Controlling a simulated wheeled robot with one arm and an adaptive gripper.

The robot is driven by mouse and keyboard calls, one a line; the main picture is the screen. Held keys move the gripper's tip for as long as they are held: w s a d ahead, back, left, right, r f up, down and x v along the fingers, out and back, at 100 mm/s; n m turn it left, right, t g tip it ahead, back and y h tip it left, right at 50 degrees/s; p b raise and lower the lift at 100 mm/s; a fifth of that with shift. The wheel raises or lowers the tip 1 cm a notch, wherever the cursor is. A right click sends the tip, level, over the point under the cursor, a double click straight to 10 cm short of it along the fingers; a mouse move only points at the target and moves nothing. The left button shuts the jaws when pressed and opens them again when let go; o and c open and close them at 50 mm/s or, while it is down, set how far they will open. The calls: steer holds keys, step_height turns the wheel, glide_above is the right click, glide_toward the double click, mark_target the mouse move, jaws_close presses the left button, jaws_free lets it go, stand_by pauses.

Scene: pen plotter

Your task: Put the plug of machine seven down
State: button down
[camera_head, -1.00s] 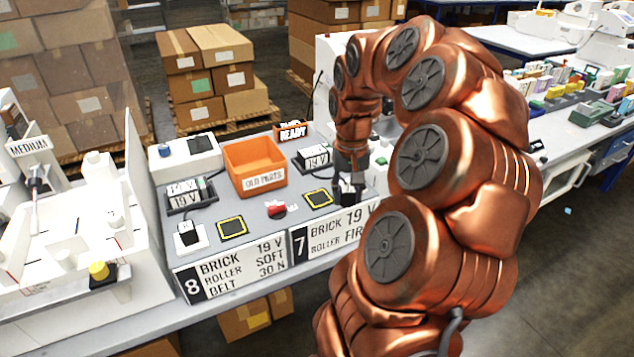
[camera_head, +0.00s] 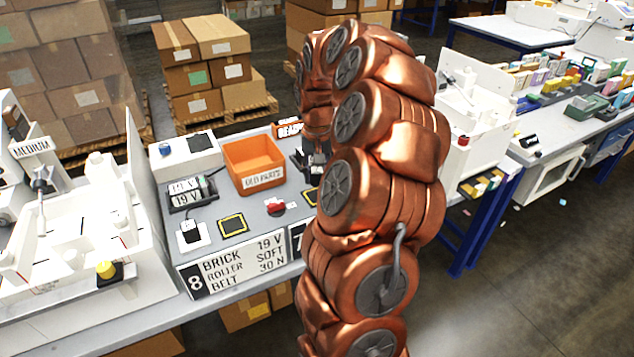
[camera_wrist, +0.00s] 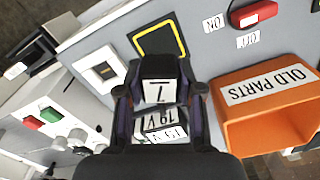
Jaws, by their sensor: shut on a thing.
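In the wrist view my gripper (camera_wrist: 159,92) is shut on the plug of machine seven (camera_wrist: 158,90), a small block with a white face marked 7. The plug hangs over or in front of a dark power brick with 19 V labels (camera_wrist: 165,133); I cannot tell whether they touch. Beyond it lies a black pad framed in yellow (camera_wrist: 158,40). Left of the pad is a white socket plate (camera_wrist: 102,72) with no plug seen in it. In the head view my arm hides most of the gripper and plug.
An orange OLD PARTS bin (camera_head: 256,165) stands close beside, also in the wrist view (camera_wrist: 268,110). A red switch (camera_head: 274,206) sits on the bench. Machine eight's plug (camera_head: 190,234) and brick (camera_head: 188,194) are on the left. A white machine with red and green buttons (camera_wrist: 42,120) flanks the other side.

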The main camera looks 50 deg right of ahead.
mark_target(317, 184)
steer(key=shift+f+p, duration=0.4)
steer(key=shift+f, duration=0.25)
steer(key=shift+f+p, duration=0.35)
steer(key=shift+f, duration=0.7)
steer(key=shift+f, duration=0.2)
steer(key=c, duration=0.7)
jaws_free()
steer(key=shift+c, duration=0.2)
steer(key=shift+r, duration=0.1)
